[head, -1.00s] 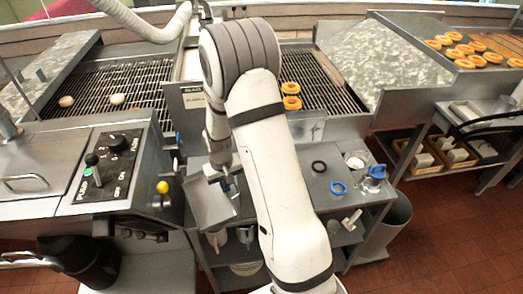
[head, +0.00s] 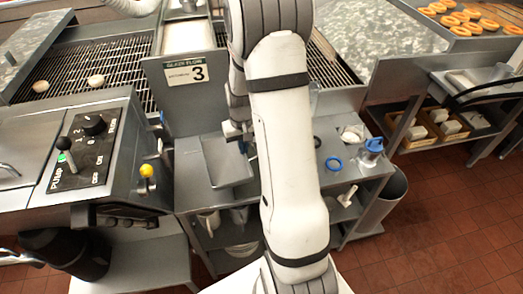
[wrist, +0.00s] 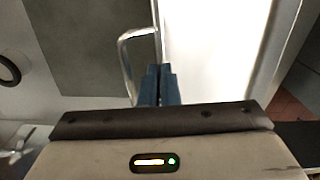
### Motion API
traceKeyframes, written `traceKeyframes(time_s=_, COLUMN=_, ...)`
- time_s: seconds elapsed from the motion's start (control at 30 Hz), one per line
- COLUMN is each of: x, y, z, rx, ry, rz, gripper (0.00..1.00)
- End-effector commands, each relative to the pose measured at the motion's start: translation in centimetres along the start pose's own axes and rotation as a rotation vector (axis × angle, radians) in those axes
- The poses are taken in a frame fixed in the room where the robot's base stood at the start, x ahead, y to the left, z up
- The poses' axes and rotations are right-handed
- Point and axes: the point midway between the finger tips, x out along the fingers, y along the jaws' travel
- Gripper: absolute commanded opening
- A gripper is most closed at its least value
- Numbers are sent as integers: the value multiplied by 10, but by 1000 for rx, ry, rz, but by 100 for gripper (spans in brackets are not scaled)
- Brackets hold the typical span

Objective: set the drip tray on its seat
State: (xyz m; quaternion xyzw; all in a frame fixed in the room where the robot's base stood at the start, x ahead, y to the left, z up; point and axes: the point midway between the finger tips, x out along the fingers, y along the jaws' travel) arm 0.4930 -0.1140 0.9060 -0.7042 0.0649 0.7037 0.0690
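The drip tray (head: 226,168) is a shallow grey metal tray, tilted above the left part of the steel cart top in the head view. In the wrist view its bright inner face (wrist: 215,45) fills the upper right, with a wire handle (wrist: 125,60) beside it. My gripper (wrist: 160,72) has its blue fingers close together at the tray's handle side, apparently shut on it. In the head view my gripper (head: 240,133) is at the tray's upper edge, partly hidden by my arm. I cannot pick out the tray's seat.
A blue ring (head: 334,164), a dark ring (head: 317,142) and a blue-lidded jug (head: 370,152) are on the cart's right side. The control box (head: 90,150) with its yellow knob (head: 147,170) stands left.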

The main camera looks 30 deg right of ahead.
Motion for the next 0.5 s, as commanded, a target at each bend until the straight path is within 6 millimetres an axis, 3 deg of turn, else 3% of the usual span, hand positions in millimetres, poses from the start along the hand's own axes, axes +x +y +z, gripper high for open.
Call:
traceKeyframes(time_s=0.03, x=3, y=20, z=3, rx=39, ry=5, rz=-1, gripper=0)
traceKeyframes(time_s=0.2, x=-6, y=55, z=14, rx=106, ry=4, rz=-4, gripper=0)
traceKeyframes(time_s=0.33, x=-9, y=61, z=18, rx=121, ry=1, rz=-5, gripper=0)
traceKeyframes(time_s=0.5, x=-5, y=55, z=17, rx=120, ry=1, rz=-5, gripper=0)
